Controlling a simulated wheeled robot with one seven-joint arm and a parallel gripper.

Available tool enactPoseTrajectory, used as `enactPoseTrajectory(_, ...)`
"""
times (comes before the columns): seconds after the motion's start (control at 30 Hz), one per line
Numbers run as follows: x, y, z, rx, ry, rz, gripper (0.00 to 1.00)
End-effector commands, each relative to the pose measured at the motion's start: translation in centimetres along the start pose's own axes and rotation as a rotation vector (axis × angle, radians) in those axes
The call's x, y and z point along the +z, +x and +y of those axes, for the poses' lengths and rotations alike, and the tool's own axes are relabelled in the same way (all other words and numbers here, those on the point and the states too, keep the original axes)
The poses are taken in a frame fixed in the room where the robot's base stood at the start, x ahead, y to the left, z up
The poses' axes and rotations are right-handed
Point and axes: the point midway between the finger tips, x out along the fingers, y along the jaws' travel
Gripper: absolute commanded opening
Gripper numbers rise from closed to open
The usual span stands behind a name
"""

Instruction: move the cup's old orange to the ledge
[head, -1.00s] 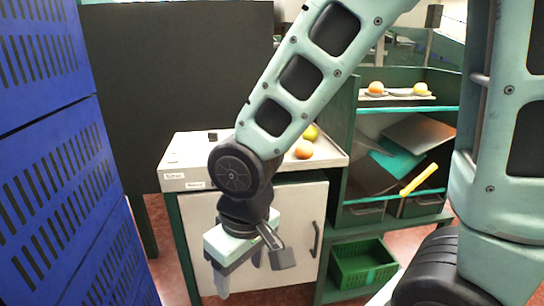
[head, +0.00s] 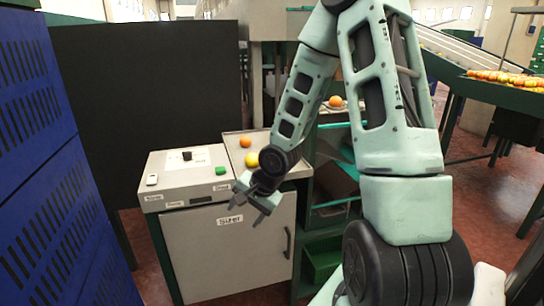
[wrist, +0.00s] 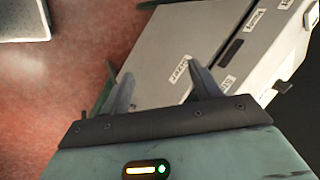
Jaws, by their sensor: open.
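My gripper (head: 248,210) is open and empty in front of the cabinet's upper door, below the tray on its top. The wrist view shows both fingers apart (wrist: 160,75), with the cabinet beyond them. An orange fruit (head: 245,141) and a yellow fruit (head: 251,160) lie in the shallow tray (head: 232,147) on the cabinet. Another orange (head: 336,101) sits on a shelf behind my arm, which hides much of that shelf. I cannot make out a cup, and I cannot tell which surface is the ledge.
The pale cabinet (head: 225,260) has a green button (head: 221,171) and small labels on top. Blue slatted crates (head: 50,200) stand at the left, before a dark panel (head: 150,90). A green crate (head: 322,262) is low down. A conveyor with oranges (head: 505,78) is at the right.

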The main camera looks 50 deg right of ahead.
Motion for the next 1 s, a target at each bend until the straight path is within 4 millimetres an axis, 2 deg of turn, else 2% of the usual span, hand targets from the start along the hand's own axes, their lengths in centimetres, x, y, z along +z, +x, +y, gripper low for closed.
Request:
enactPoseTrajectory(0.03, -2.0, -1.1, 0.4, -0.036, 0.119, 0.005, 0.63)
enactPoseTrajectory(0.2, -7.5, -3.1, 2.4, -0.197, 0.514, -0.001, 0.63)
enactPoseTrajectory(0.37, -11.8, -6.2, 4.6, -0.384, 0.88, -0.04, 0.63)
enactPoseTrajectory(0.5, -14.9, -9.5, 6.8, -0.56, 1.165, -0.098, 0.63)
enactPoseTrajectory(0.63, -16.6, -12.0, 8.5, -0.696, 1.346, -0.158, 0.63)
enactPoseTrajectory(0.77, -17.4, -13.4, 9.4, -0.774, 1.441, -0.199, 0.63)
enactPoseTrajectory(0.87, -17.7, -13.4, 9.4, -0.794, 1.464, -0.214, 0.63)
enactPoseTrajectory(1.0, -18.4, -11.9, 8.2, -0.794, 1.467, -0.218, 0.63)
